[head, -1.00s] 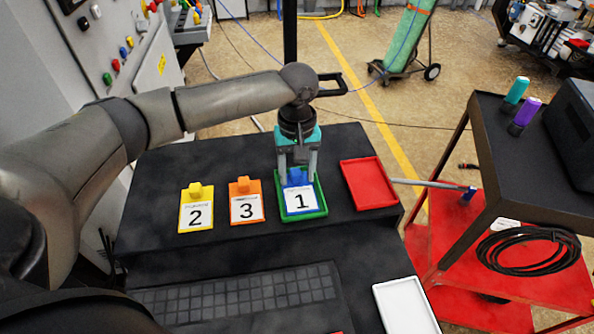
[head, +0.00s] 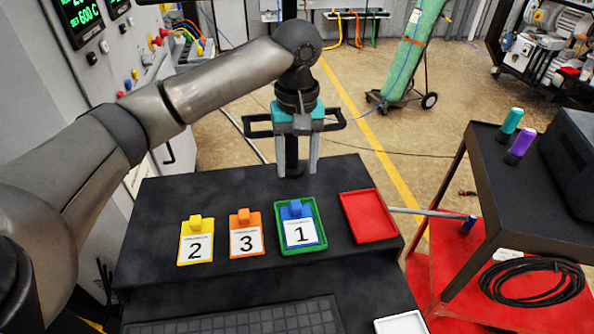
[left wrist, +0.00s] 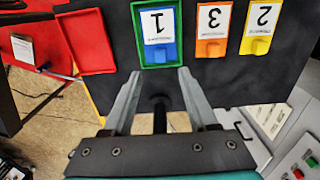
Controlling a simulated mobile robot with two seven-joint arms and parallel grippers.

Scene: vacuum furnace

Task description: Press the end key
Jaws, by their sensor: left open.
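A dark keyboard (head: 240,318) lies at the bottom of the head view, cut off by the lower edge. Its key markings are too small to read, so I cannot tell which is the end key. My left gripper (head: 297,172) is open and empty, pointing down beyond the far side of the cards. In the left wrist view its two fingers (left wrist: 158,78) are apart with nothing between them. The blue card marked 1 (head: 301,233) lies in the green tray (head: 285,251), apart from the fingers. My right gripper is not in view.
A yellow card 2 (head: 195,247), an orange card 3 (head: 246,240) and an empty red tray (head: 368,216) lie on the black table (head: 160,225). A white tray (head: 402,323) sits at the lower edge. A black cart (head: 500,190) stands at right.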

